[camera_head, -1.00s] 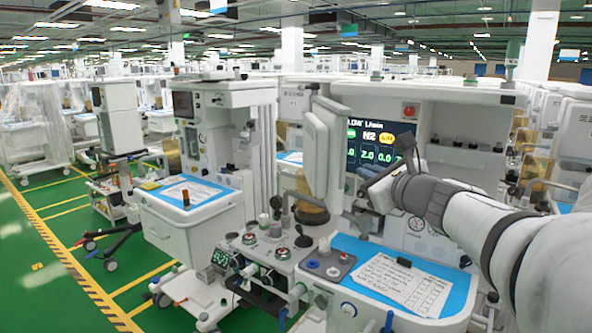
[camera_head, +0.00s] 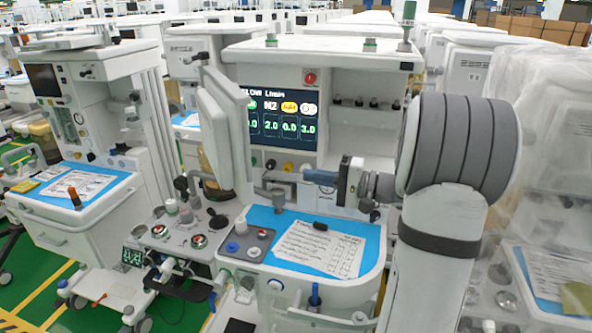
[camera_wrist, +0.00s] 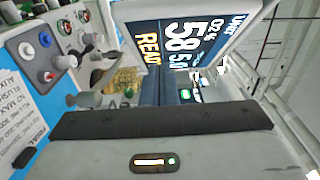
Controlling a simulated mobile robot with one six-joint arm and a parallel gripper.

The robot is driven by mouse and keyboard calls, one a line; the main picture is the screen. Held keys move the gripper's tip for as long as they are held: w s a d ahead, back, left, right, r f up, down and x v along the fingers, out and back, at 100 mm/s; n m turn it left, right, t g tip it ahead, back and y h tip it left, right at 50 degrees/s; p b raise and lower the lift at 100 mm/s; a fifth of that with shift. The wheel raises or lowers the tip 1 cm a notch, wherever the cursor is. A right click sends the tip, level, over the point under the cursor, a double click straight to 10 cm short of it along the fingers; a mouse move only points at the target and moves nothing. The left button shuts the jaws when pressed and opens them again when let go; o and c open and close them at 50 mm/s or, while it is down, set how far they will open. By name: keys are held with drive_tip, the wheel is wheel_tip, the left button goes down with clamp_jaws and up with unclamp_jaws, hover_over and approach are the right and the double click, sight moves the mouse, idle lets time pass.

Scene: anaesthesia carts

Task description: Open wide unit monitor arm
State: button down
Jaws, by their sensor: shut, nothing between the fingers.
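The wide unit's monitor (camera_head: 226,120) is a pair of pale panels, seen nearly edge-on, at the left front of the unit in the head view. A jointed arm (camera_head: 213,182) is below it. In the wrist view a lit monitor screen (camera_wrist: 185,38) with large figures and "READY" is at the top, tilted. My gripper (camera_head: 308,176) is shut and empty. It points left toward the monitor, with a visible gap, in front of the unit's body.
The unit's flow display (camera_head: 283,121) is behind my gripper. A blue worktop (camera_head: 262,220) with a paper sheet (camera_head: 318,250) lies below. Red-topped knobs (camera_head: 199,241) stand at its left. A neighbouring cart (camera_head: 90,130) is at left; a plastic-covered unit (camera_head: 545,150) is close at right.

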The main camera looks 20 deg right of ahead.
drive_tip(key=s+a+p+x, duration=0.1)
drive_tip(key=s+p+x, duration=0.1)
drive_tip(key=x, duration=0.9)
drive_tip(key=shift+a+p, duration=0.35)
drive_tip(key=shift+p, duration=0.55)
drive_tip(key=shift+w, duration=0.1)
